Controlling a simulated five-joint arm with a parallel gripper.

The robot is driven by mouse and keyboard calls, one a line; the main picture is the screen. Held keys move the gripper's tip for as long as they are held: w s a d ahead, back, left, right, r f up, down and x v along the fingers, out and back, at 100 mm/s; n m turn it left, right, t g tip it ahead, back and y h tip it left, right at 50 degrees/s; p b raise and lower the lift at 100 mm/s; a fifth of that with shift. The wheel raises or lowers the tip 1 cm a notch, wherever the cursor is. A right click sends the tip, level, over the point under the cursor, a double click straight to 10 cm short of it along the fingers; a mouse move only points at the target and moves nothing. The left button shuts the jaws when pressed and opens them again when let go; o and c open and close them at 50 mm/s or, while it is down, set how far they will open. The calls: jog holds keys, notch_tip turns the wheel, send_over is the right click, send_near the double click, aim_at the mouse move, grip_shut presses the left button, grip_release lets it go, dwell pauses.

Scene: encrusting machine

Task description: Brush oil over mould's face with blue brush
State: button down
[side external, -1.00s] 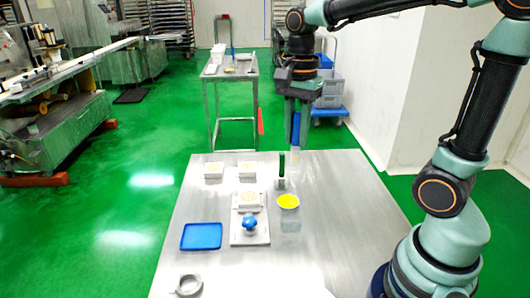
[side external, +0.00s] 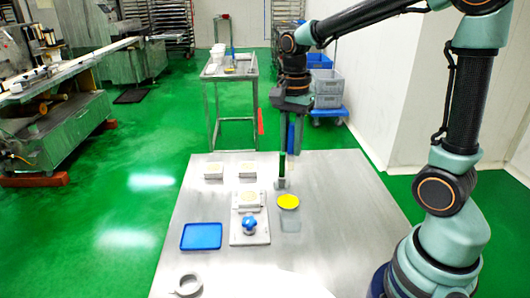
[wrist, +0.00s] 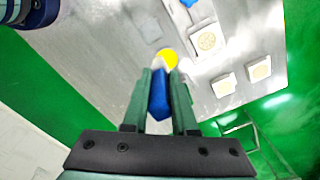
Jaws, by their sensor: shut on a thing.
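My gripper (side external: 293,118) is shut on the blue brush (side external: 291,138), which hangs upright with its bristle end down. The brush also shows between the fingers in the wrist view (wrist: 159,95). A pale square mould (side external: 249,199) with a patterned round face lies left of the bowl, on a plate with a blue knob (side external: 249,223).
Two white moulds (side external: 213,171) (side external: 246,170) lie at the back left. A blue tray (side external: 201,237) and a metal ring (side external: 187,286) are nearer. The table's right side is clear.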

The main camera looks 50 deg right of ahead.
jog(key=shift+w+d+f, duration=0.45)
jog(key=shift+d+f, duration=0.25)
jog(key=shift+f, duration=1.6)
jog(key=shift+w+d+f, duration=0.5)
jog(key=shift+d+f, duration=0.15)
jog(key=shift+f, duration=1.7)
jog(key=shift+w+d+f, duration=0.45)
jog(key=shift+d+f, duration=0.25)
jog(key=shift+f, duration=1.6)
jog(key=shift+f, duration=0.6)
jog(key=shift+r, duration=0.15)
notch_tip(320, 180, up, 7)
